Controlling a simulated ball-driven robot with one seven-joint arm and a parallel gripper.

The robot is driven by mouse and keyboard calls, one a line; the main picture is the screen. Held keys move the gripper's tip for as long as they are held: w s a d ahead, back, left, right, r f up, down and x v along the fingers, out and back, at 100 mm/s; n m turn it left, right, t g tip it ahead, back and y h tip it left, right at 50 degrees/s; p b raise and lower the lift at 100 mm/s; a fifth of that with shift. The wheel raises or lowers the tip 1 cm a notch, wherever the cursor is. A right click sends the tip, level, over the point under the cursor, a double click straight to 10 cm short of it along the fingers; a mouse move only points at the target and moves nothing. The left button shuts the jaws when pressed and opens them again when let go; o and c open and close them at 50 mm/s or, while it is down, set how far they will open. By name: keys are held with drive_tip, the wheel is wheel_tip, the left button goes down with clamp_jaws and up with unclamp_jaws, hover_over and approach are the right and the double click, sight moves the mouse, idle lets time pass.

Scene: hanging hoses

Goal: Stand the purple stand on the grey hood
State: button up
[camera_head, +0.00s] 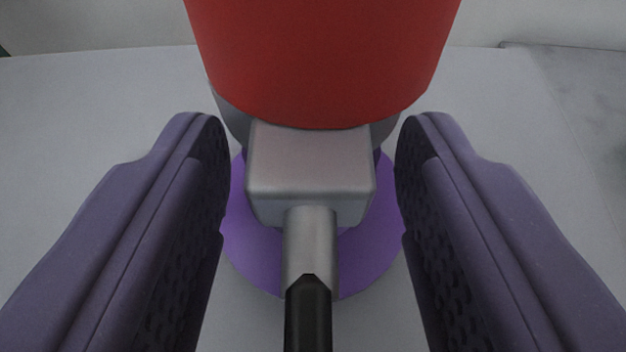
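The purple stand shows as a round purple disc (365,262) low in the middle of the view. It lies on or just above a smooth light grey surface (110,95), which may be the grey hood. A grey metal block (310,165) with a short rod and black tip pointing toward me covers the middle of the disc. My gripper (312,150) is open, one finger on each side of the block, with a narrow gap on both sides. The fingers hide parts of the disc's sides.
A large red tapered body (322,55) sits above the block and fills the top middle, with a grey rounded part behind its lower edge. The light grey surface is clear to the left and right. A darker grey area (590,100) lies beyond its right edge.

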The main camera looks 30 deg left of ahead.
drive_tip(key=shift+o, duration=0.6)
drive_tip(key=shift+s+d+r, duration=0.1)
drive_tip(key=shift+s+r, duration=0.15)
drive_tip(key=shift+r, duration=0.1)
drive_tip(key=p+v, duration=0.1)
drive_tip(key=v, duration=1)
drive_tip(key=w+d+r+m+t+h, duration=0.1)
drive_tip(key=w+d+r, duration=0.4)
drive_tip(key=r, duration=0.5)
drive_tip(key=w+d+r+m, duration=0.2)
drive_tip(key=w+d+r, duration=0.1)
drive_tip(key=d+r, duration=0.55)
drive_tip(key=w+d+r+m+t+h, duration=0.1)
drive_tip(key=w+d+r, duration=0.3)
drive_tip(key=r, duration=0.7)
drive_tip(key=s+d+r+h, duration=0.1)
drive_tip(key=s+d+r, duration=0.4)
drive_tip(key=r, duration=0.4)
drive_tip(key=s+d+r+m+t+h, duration=0.1)
drive_tip(key=s+d+r+h, duration=0.1)
drive_tip(key=s+d+r, duration=0.4)
drive_tip(key=s+d+r+h, duration=0.1)
drive_tip(key=s+d+r, duration=0.4)
drive_tip(key=d+r, duration=0.4)
wheel_tip(320, 180, up, 4)
drive_tip(key=shift+s+f+m+t, duration=0.25)
drive_tip(key=shift+s+m+t, duration=0.05)
drive_tip(key=shift+s+m, duration=0.1)
